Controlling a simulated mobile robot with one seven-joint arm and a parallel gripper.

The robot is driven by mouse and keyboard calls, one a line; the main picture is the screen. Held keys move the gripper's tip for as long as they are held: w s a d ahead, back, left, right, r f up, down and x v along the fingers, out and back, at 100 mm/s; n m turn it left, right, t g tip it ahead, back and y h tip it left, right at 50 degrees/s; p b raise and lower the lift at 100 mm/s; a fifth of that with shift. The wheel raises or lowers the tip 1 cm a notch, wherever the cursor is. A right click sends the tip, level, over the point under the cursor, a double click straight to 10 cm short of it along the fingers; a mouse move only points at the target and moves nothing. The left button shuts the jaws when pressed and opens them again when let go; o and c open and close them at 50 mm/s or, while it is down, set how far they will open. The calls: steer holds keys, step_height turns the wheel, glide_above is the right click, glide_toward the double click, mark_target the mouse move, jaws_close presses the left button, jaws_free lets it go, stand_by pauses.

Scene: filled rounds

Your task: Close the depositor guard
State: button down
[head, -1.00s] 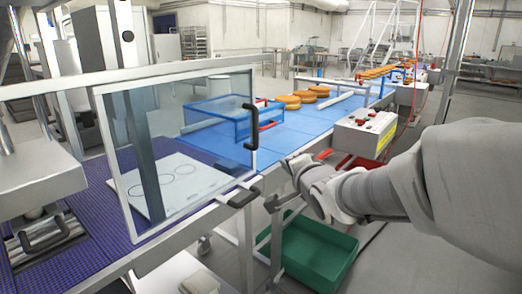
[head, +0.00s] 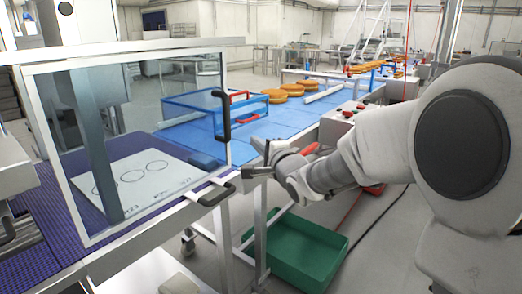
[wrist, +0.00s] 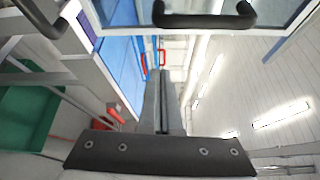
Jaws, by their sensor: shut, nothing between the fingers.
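The depositor guard (head: 150,75) is a clear pane in a pale frame, standing upright over the purple belt at left in the head view. A black vertical handle (head: 225,116) is on its right edge; the pane and handle also show at the top of the wrist view (wrist: 205,20). My gripper (head: 248,172) is just right of the guard's lower right corner, below the handle and apart from it. In the wrist view its fingers (wrist: 164,100) are together and empty, pointing toward the handle side.
A second black handle (head: 217,194) sticks out from the front rail near my fingertips. A blue conveyor (head: 270,125) carries orange rounds (head: 276,96) behind. A green bin (head: 295,248) stands below my arm. A white board with circles (head: 135,180) lies behind the pane.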

steer(key=a, duration=0.1)
steer(key=w+a+b, duration=0.1)
steer(key=a, duration=0.1)
steer(key=w+a+b, duration=0.1)
steer(key=a, duration=0.1)
steer(key=shift+r, duration=0.1)
steer(key=shift+s, duration=0.1)
stand_by(0.5)
